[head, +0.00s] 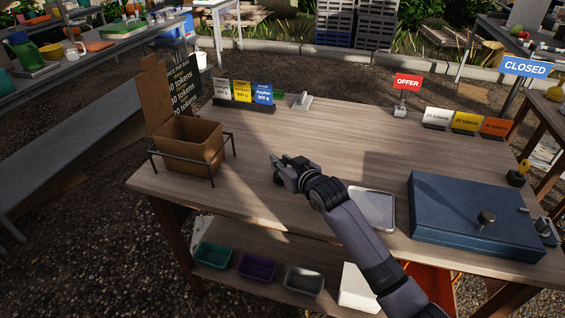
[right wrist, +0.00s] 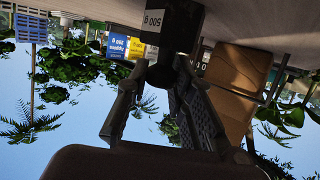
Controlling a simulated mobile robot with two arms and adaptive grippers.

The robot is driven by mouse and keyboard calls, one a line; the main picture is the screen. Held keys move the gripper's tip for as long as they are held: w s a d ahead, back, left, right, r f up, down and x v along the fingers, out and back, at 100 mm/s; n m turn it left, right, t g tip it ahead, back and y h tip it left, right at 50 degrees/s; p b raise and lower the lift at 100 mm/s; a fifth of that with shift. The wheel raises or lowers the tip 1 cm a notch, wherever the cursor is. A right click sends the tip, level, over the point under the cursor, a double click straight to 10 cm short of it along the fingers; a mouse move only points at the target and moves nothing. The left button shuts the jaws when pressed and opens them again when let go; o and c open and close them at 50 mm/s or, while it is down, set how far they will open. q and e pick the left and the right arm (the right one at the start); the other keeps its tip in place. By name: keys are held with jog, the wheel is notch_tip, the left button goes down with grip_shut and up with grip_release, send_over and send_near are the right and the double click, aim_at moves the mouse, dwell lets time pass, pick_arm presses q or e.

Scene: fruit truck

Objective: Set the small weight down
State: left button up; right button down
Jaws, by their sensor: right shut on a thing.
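A small dark weight (right wrist: 160,22) with a white "500 g" label shows in the right wrist view, which is upside down. My right gripper (right wrist: 165,82) is shut on it, with one finger on each side. In the head view, my right gripper (head: 279,168) is low over the left-middle of the wooden table (head: 325,150). The weight is mostly hidden by the gripper there. I cannot tell whether its base touches the tabletop. My left gripper is not in view.
A cardboard box (head: 188,146) in a wire frame stands left of the gripper. Price cards (head: 243,92) and a small grey stand (head: 302,101) are behind. A metal tray (head: 372,207) and a blue case (head: 470,215) lie to the right. The table's middle is clear.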

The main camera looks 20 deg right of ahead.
jog(key=shift+r, duration=0.15)
jog(key=c, duration=1.8)
grip_release()
jog(key=shift+f, duration=0.2)
jog(key=shift+c, duration=0.2)
jog(key=o, duration=0.4)
jog(key=shift+r, duration=0.15)
jog(key=v, duration=1.2)
